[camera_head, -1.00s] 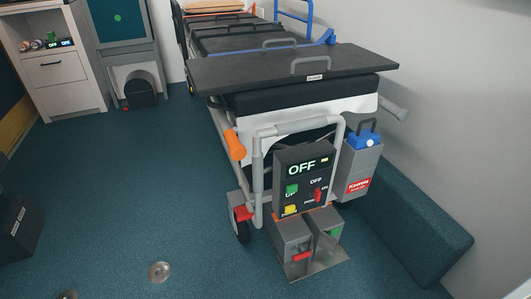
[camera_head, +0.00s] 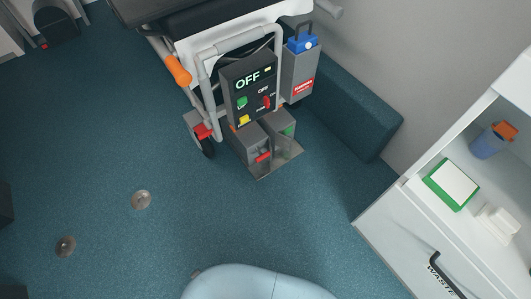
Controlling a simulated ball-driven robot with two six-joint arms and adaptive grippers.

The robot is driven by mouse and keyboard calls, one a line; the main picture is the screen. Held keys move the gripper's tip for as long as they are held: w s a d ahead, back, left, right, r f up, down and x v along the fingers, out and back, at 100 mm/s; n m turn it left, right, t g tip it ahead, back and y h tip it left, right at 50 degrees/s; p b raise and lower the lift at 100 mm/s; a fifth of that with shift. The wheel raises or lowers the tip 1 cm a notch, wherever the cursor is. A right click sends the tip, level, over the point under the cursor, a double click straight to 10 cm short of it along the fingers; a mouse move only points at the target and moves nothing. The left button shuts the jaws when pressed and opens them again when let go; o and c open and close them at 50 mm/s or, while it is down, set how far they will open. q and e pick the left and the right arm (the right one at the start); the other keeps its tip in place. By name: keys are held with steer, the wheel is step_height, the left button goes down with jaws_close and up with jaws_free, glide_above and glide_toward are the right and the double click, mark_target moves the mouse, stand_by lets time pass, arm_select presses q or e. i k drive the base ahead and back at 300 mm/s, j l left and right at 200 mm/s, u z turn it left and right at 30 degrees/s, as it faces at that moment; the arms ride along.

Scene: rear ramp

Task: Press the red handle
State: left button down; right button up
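A short red handle (camera_head: 263,157) sits low on the front of a grey metal box on the floor plate at the foot of the stretcher. A dark control box (camera_head: 249,88) above it reads "OFF" and carries a green button, a yellow button and a small red switch (camera_head: 267,102). Another red part (camera_head: 202,131) is by the stretcher's wheel. I cannot tell from the picture alone which red part the task names. Neither of my grippers is in view.
The stretcher (camera_head: 219,37) has an orange grip (camera_head: 178,70) at its left. A grey box with a blue top (camera_head: 301,70) stands right of the controls, by a blue padded bench (camera_head: 347,112). A white cabinet (camera_head: 415,235) is at lower right. Floor in front is clear.

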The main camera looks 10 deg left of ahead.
mark_target(262, 156)
steer(key=i+j, duration=0.15)
steer(key=j, duration=0.25)
steer(key=i+j+z, duration=0.1)
steer(key=j, duration=0.35)
steer(key=i+j, duration=0.15)
steer(key=j, duration=0.25)
steer(key=i+j+z, duration=0.1)
steer(key=j, duration=0.35)
steer(key=i+j, duration=0.15)
steer(key=j, duration=0.3)
steer(key=i+j+z, duration=0.1)
steer(key=j, duration=0.35)
